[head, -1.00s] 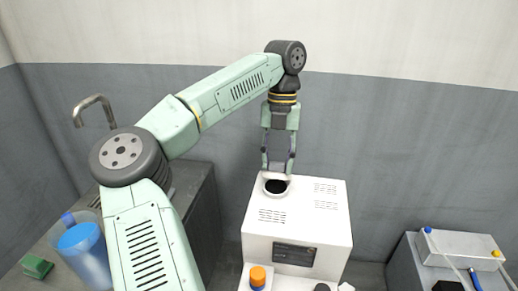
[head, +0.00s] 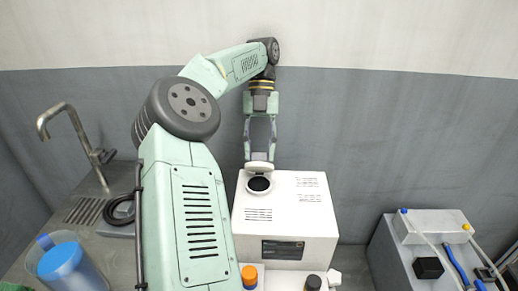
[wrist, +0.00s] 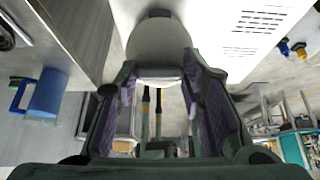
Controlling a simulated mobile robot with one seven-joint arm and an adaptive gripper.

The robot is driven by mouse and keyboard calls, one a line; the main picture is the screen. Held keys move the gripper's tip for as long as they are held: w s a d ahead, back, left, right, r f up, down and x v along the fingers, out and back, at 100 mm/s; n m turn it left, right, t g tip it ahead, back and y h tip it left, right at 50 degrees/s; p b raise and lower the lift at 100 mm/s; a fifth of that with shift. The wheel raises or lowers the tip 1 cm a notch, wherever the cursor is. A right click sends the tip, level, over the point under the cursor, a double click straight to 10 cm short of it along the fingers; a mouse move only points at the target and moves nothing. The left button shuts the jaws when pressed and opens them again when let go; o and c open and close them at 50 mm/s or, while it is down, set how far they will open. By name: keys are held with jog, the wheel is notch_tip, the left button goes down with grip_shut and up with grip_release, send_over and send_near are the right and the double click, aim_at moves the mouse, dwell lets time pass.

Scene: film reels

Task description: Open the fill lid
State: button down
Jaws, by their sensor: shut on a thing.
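The white machine (head: 310,195) has a round dark fill opening (head: 259,184) in the left part of its top. The white fill lid (head: 261,167) is raised at the back edge of this opening, which shows uncovered. My gripper (head: 260,160) points down from above and is shut on the lid. In the wrist view, the rounded lid (wrist: 158,45) lies at the tips of my gripper (wrist: 160,75), its edge between the two fingers. The contact itself is partly hidden in the head view.
A sink counter with a tap (head: 72,125) and a blue container (head: 70,268) is at left. An orange-capped bottle (head: 249,275) stands in front of the machine. A grey cabinet (head: 385,250) with tubes is at right. The wall (head: 350,130) is close behind.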

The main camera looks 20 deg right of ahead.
dwell(0.4)
jog(key=c, duration=1)
grip_release()
jog(key=shift+c, duration=0.2)
jog(key=shift+s+f, duration=0.1)
